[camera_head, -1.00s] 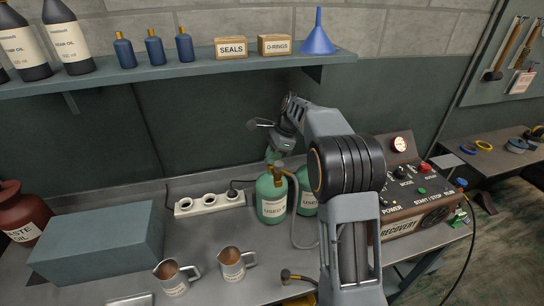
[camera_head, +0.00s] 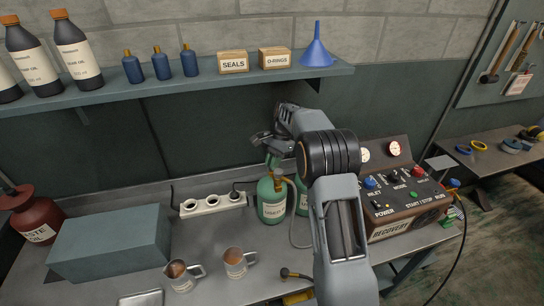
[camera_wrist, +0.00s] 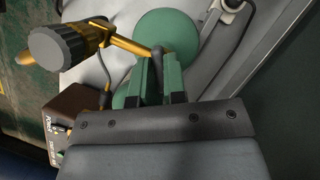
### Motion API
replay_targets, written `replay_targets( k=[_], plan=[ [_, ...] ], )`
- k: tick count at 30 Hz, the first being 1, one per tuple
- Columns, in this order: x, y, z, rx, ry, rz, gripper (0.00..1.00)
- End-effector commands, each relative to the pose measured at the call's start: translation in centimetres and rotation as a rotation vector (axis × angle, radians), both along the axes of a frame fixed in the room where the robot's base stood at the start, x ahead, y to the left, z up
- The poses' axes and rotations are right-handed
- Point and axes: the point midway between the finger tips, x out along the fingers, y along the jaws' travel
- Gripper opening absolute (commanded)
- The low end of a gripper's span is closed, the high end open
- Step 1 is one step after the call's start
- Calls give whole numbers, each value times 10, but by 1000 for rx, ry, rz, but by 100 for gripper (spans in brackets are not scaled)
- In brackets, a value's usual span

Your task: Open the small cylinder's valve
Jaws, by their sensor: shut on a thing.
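Two green cylinders with pale labels stand side by side on the bench: a front left one (camera_head: 271,209) and one behind to its right (camera_head: 302,203), partly hidden by my arm. My gripper (camera_head: 273,162) is above the left cylinder, pointing down at its top. In the wrist view my gripper's green fingers (camera_wrist: 162,75) are closed around a thin dark grey part, the valve handle (camera_wrist: 158,55), at the end of a brass fitting (camera_wrist: 118,40). The rounded green cylinder top (camera_wrist: 167,38) lies below. How far the valve is turned cannot be told.
A brown recovery machine (camera_head: 395,231) stands right of the cylinders. A power strip (camera_head: 214,204), two metal cups (camera_head: 236,262), a grey-blue box (camera_head: 112,243) and a red waste oil can (camera_head: 36,217) are to the left. A shelf (camera_head: 200,80) overhangs behind.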

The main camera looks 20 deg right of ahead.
Motion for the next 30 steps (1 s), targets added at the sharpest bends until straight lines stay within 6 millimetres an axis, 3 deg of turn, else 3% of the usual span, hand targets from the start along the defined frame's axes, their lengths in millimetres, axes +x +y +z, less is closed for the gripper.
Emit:
replay_targets(
  k=[18, 30],
  plan=[
    [2, 2, 1, 0, -2, 538, 0],
    [2, 2, 0, -1, -4, 713, 0]
  ],
)
